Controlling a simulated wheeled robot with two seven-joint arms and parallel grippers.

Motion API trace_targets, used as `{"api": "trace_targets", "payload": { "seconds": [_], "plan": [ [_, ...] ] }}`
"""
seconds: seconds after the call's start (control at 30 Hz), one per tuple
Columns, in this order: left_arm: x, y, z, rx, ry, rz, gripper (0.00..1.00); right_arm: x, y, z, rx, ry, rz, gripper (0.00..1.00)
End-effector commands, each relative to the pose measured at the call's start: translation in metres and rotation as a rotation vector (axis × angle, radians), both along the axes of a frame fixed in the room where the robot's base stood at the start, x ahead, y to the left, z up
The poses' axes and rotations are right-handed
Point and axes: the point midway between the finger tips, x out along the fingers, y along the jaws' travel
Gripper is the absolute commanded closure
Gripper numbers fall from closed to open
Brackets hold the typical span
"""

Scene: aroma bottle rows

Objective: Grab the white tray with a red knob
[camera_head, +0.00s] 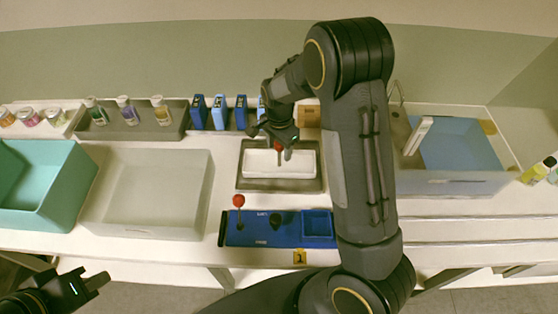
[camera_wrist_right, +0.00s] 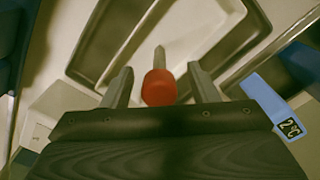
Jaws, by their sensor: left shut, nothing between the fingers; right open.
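The white tray (camera_head: 300,163) with a red knob (camera_head: 279,146) sits in a grey recessed holder (camera_head: 246,184) at the middle of the table. My right gripper (camera_head: 279,142) is over the knob. In the right wrist view the red knob (camera_wrist_right: 159,87) lies between the two open fingers of my right gripper (camera_wrist_right: 157,85), with a gap on both sides. The white tray (camera_wrist_right: 195,25) shows beyond it. My left gripper (camera_head: 98,282) is shut and empty at the lower left, in front of the table.
A blue panel (camera_head: 256,232) with a red ball-topped lever (camera_head: 239,201) stands in front of the tray. A grey bin (camera_head: 150,195) and a teal bin (camera_head: 40,185) are at left. Blue boxes (camera_head: 219,111) stand behind. A clear bin (camera_head: 455,183) is at right.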

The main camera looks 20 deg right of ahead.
Motion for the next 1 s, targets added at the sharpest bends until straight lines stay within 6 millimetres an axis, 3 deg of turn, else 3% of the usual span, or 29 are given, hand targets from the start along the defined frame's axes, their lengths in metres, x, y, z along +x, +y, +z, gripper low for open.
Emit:
{"api": "trace_targets", "payload": {
  "seconds": [0.1,0.33,0.73,1.0],
  "plan": [
    [0.0,0.0,0.0016,0.0,0.0,0.0,1.0,-0.0004,-0.0004,-0.0099,0.001,0.001,-0.001,0.46],
    [0.0,-0.0001,0.0011,0.0,0.0,0.0,1.0,-0.0001,-0.0001,-0.0114,0.001,-0.001,0.0,0.46],
    [0.0,0.0,0.0012,0.0,0.0,0.0,1.0,-0.0002,-0.0002,-0.0111,0.0,-0.001,0.0,0.97],
    [0.0,0.0,0.0012,0.0,0.0,0.0,1.0,0.0002,-0.0002,-0.0106,0.001,-0.002,0.0,1.0]
  ]
}}
